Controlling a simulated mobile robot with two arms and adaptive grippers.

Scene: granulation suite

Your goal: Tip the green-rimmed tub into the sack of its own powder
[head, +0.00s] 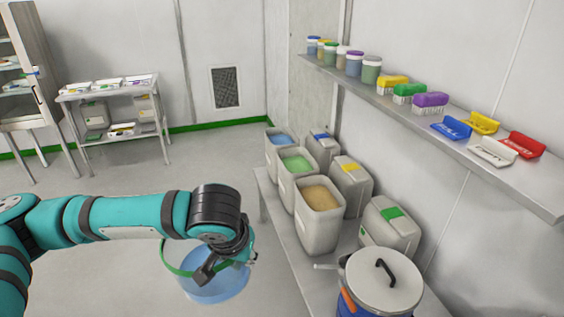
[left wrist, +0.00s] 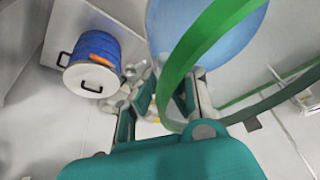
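The green-rimmed tub (head: 212,290) is clear-walled, with blue in its lower part, and hangs over the floor left of the bench. My left gripper (head: 207,270) is shut on its rim. In the left wrist view the tub's blue side (left wrist: 232,45) and green rim fill the upper right, beside the gripper fingers (left wrist: 165,95). Three open sacks stand on the bench: blue powder (head: 281,141) at the back, green powder (head: 297,163) in the middle, tan powder (head: 320,198) in front. The tub is apart from all three. My right gripper is not in view.
A lidded blue drum (head: 382,280) stands at the bench's front end. Closed containers with blue (head: 322,150), yellow (head: 352,180) and green (head: 392,225) markings stand right of the sacks. A wall shelf (head: 400,103) holds jars, brushes and scoops above.

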